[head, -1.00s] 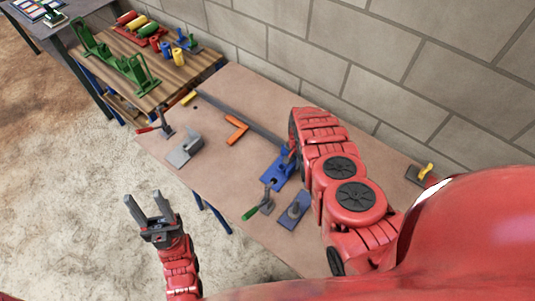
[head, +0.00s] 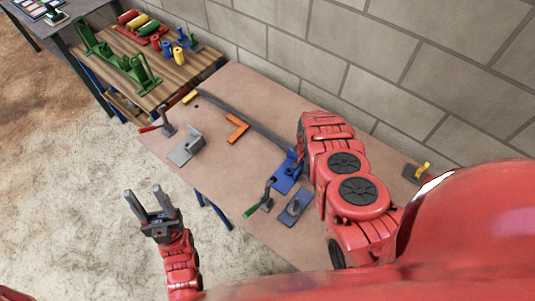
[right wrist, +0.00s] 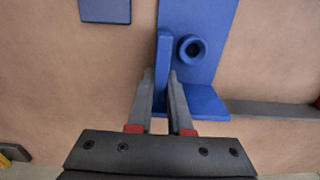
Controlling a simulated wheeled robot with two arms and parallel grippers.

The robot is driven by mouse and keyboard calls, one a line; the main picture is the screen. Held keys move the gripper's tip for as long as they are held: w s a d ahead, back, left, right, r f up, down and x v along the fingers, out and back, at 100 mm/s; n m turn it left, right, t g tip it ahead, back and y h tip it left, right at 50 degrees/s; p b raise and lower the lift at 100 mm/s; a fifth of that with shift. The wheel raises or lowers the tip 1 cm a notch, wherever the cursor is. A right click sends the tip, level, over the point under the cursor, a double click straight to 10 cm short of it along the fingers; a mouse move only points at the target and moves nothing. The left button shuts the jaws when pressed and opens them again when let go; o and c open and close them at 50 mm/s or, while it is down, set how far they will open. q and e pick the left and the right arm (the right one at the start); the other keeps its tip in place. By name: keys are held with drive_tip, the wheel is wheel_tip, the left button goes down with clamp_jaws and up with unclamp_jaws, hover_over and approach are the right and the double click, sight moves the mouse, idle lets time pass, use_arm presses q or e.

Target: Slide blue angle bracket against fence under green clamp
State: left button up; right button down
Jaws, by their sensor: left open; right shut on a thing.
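The blue angle bracket (head: 287,180) lies on the brown bench, beside the green-handled clamp (head: 251,210). In the right wrist view the bracket (right wrist: 205,85) shows a flat plate, a round boss and an upright rib. My right gripper (right wrist: 162,78) is shut on that rib; in the head view my arm mostly hides it. The long grey fence (head: 245,118) runs along the bench up to the bracket. It also shows in the right wrist view (right wrist: 275,109), level with the bracket's end flange; I cannot tell if they touch. My left gripper (head: 150,205) is open and empty, off the bench's front edge.
A blue plate with a grey knob (head: 294,207) lies near the bracket. An orange angle piece (head: 237,128), a grey block (head: 186,149) and a red-handled clamp (head: 163,124) are further left. A block wall (head: 400,70) stands behind the bench.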

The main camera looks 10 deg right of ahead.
drive_tip(key=shift+d, duration=0.1)
drive_tip(key=shift+w+d+f+b, duration=0.2)
drive_tip(key=shift+d+b, duration=0.1)
drive_tip(key=shift+b, duration=0.25)
drive_tip(key=shift+w+d+r+b, duration=0.15)
drive_tip(key=shift+w+d+b, duration=0.25)
drive_tip(key=shift+d, duration=0.05)
drive_tip(key=c, duration=0.8)
unclamp_jaws()
drive_tip(key=shift+o, duration=0.2)
